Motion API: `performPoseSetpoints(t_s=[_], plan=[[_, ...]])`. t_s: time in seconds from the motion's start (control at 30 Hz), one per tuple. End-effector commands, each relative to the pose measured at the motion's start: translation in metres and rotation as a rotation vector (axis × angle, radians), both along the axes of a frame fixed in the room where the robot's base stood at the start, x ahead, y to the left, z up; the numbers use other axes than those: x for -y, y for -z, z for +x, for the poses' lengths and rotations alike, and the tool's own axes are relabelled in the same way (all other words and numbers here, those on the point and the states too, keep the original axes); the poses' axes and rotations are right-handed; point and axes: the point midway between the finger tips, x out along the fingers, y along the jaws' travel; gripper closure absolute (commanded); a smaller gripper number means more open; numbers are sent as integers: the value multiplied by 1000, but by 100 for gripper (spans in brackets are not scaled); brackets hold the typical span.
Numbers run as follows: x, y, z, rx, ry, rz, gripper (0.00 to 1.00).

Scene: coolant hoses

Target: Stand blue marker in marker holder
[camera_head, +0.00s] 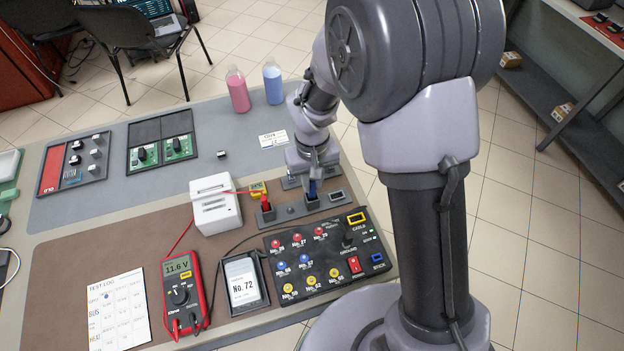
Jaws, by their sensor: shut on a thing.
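My gripper (312,176) points down at the right side of the workbench. The marker looks upright, right over or in the middle slot of the grey marker holder (289,212). I cannot tell how deep its lower end sits. A red item (266,204) stands in the holder's left slot, and the right slot looks empty. My arm comes in from the upper right and hides part of the bench behind the gripper.
A black panel (335,232) with coloured buttons lies just in front of the holder. A white box (215,204) stands to its left, with a red multimeter (185,295) nearer the front. Pink (238,90) and blue (273,83) bottles stand at the back.

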Motion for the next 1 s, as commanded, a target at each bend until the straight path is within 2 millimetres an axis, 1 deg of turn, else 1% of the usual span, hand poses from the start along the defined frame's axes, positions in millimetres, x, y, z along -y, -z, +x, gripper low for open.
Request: performPoseSetpoints(t_s=[0.27, 0.73, 1.0], plan=[[0, 2, 0, 0, 0, 0, 100], [0, 21, 0, -1, 0, 0, 100], [0, 21, 0, 0, 0, 0, 100]])
